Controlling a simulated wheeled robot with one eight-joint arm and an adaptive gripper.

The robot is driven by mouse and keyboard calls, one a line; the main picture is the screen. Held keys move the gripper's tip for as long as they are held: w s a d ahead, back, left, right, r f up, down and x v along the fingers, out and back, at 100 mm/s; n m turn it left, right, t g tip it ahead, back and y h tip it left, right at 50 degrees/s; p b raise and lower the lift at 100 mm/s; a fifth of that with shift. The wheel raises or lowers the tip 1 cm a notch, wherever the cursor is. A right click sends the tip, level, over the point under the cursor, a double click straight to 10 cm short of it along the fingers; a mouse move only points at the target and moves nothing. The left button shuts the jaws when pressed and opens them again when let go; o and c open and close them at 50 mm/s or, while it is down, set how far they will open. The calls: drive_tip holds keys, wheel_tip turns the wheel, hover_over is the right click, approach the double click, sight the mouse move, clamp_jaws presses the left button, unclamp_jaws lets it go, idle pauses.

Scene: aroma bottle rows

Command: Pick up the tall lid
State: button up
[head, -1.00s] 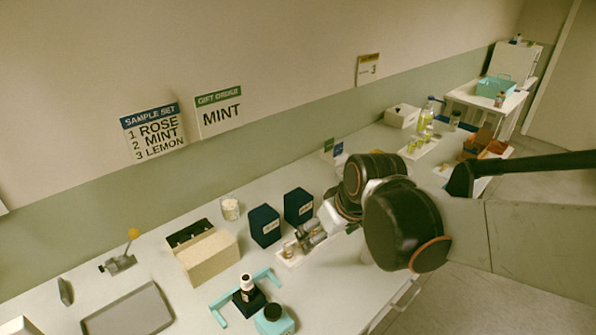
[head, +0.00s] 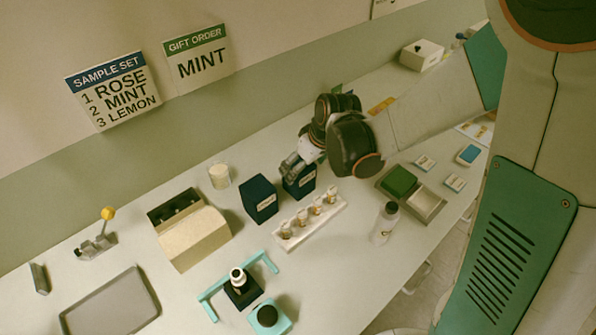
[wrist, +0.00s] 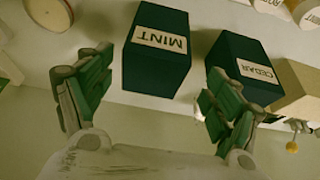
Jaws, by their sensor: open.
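Two tall dark navy box-shaped covers stand side by side on the bench. The right one in the head view (head: 299,183) reads MINT in the wrist view (wrist: 160,68), and the left one (head: 259,200) reads CEDAR (wrist: 238,71). A small dark base (head: 241,297) holding a bottle stands inside a teal bracket. My gripper (head: 291,168) is open and empty at the MINT cover, partly hiding it in the head view. In the wrist view its two fingers (wrist: 155,80) stand apart on either side of MINT's lower picture area, not visibly gripping it.
A white rack (head: 312,230) with several small bottles lies in front of the covers.

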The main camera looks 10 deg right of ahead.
drive_tip(key=shift+x, duration=1.1)
drive_tip(key=x, duration=0.1)
drive_tip(key=b+x, duration=0.1)
drive_tip(key=x, duration=0.1)
drive_tip(key=b+x, duration=0.1)
drive_tip(key=x, duration=0.1)
drive_tip(key=shift+w+d+f, duration=0.1)
drive_tip(key=shift+w+d, duration=0.05)
drive_tip(key=shift+d, duration=0.15)
drive_tip(key=c, duration=1.1)
